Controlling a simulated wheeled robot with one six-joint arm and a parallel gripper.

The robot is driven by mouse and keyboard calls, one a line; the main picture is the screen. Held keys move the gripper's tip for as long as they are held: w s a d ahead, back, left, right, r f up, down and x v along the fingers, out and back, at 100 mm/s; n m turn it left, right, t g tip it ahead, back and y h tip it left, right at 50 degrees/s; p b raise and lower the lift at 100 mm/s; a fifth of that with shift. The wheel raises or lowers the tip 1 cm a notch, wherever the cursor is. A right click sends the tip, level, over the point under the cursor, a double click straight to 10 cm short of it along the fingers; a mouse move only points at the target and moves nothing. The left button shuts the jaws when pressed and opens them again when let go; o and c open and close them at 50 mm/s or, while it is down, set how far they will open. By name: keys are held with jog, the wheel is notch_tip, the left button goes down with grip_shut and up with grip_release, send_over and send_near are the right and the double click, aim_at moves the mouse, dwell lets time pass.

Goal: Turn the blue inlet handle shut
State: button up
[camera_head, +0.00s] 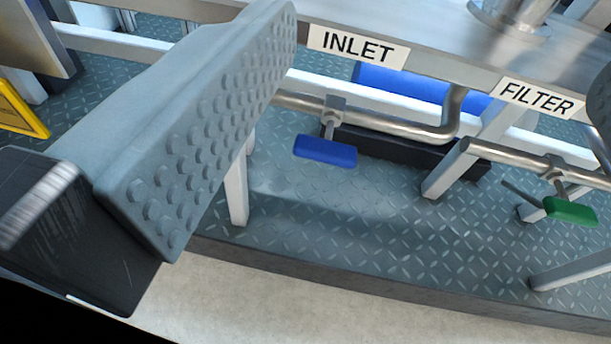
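The blue inlet handle (325,150) hangs on a short stem below a valve on a steel pipe (390,125), under the white INLET label (357,47). Its grip lies roughly crosswise in the picture, slightly tilted. My gripper (445,60) is open. Its large studded grey finger fills the left side, and part of the other finger shows at the right edge. The blue handle shows in the gap between the fingers, and neither finger visibly touches it. How far the fingers are from it in depth I cannot tell.
A green handle (571,210) hangs on another pipe at the right, under the FILTER label (540,97). White frame legs (455,170) stand on the diamond-plate floor (350,220). A steel ledge (430,45) runs above the pipes. A yellow sign (22,110) shows at far left.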

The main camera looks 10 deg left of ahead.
jog(key=y, duration=0.2)
send_near(324, 158)
jog(key=r+v, duration=0.1)
jog(key=v, duration=0.5)
jog(key=f, duration=0.1)
jog(key=shift+m, duration=0.4)
jog(key=x, duration=1.7)
jog(key=shift+w, duration=0.15)
jog(key=c, duration=1)
